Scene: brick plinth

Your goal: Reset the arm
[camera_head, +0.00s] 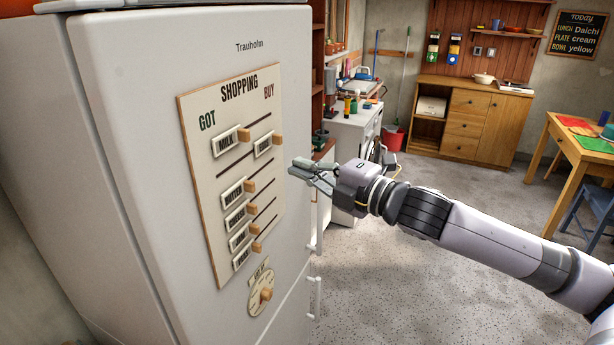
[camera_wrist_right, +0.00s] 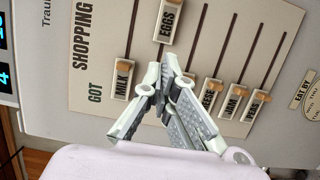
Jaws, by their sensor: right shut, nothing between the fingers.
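My right gripper (camera_head: 301,169) is shut and empty, in front of the fridge door to the right of the shopping board (camera_head: 198,155). In the right wrist view its fingertips (camera_wrist_right: 166,78) point at the board, just below the EGGS slider (camera_wrist_right: 171,22); I cannot tell whether they touch anything. In the head view that slider (camera_head: 263,146) sits toward the BUY side. The MILK slider (camera_head: 228,141) and several lower sliders sit on the GOT side. My left gripper is not in view.
A round EAT BY dial (camera_head: 261,290) is below the board on the white fridge (camera_head: 130,60). A counter (camera_head: 355,125), a wooden cabinet (camera_head: 470,115) and a table (camera_head: 565,135) stand further back. The floor between is mostly clear.

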